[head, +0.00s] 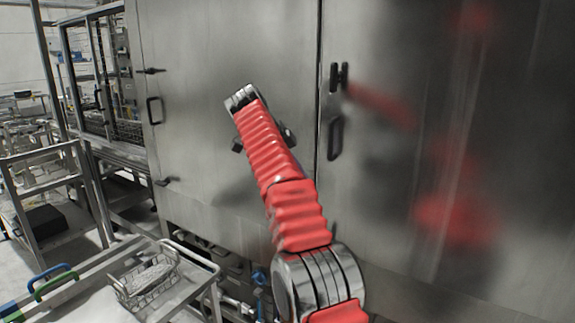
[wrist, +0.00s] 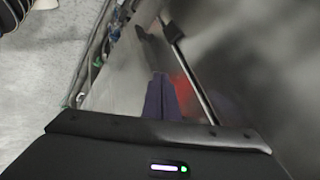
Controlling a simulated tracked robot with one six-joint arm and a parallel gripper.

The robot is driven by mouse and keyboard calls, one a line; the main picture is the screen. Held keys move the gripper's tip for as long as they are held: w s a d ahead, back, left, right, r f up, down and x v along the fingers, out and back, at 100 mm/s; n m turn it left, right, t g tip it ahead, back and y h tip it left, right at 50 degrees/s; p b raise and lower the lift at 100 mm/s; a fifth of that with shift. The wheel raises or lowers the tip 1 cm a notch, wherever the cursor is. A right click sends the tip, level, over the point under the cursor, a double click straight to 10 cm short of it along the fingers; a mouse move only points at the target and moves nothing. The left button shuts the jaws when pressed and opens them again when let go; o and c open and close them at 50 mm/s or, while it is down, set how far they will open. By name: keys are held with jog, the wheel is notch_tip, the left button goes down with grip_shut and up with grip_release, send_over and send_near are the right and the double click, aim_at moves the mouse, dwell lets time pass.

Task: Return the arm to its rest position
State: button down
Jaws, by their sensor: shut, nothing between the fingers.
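My arm is red with ribbed sleeves and a shiny metal joint, and it reaches up and away in front of the washer's steel panels in the head view. My gripper (head: 241,97) is at its far end, small in the picture, in front of the left panel. It is shut and holds nothing. I cannot tell its exact distance from the panel. In the wrist view a dark housing with a small light fills the bottom edge.
The washer's steel doors (head: 232,45) stand close, with black handles (head: 335,138) and latches. A wire basket (head: 147,279) sits on a low cart at lower left. A rail cart (head: 50,190) stands further left. Grey floor (wrist: 45,80) shows in the wrist view.

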notch_tip(320, 180, down, 7)
jog(key=w+a+n+y, duration=0.1)
jog(key=w+a+n, duration=0.15)
jog(key=n, duration=0.45)
jog(key=s+f+n+y, duration=0.2)
jog(key=s+f+n, duration=0.25)
jog(key=n, duration=0.25)
jog(key=s+d+f+n+y, duration=0.1)
jog(key=s+d, duration=0.3)
jog(key=s, duration=1)
jog(key=s+d+f+n+t+y, duration=0.1)
jog(key=s+d, duration=0.4)
jog(key=s, duration=0.9)
jog(key=s+d+f+n+y, duration=0.1)
jog(key=s+d+n, duration=0.2)
jog(key=s, duration=1.1)
jog(key=shift+s+d+f+t, duration=0.3)
jog(key=shift+d+f, duration=0.1)
jog(key=shift+d, duration=0.35)
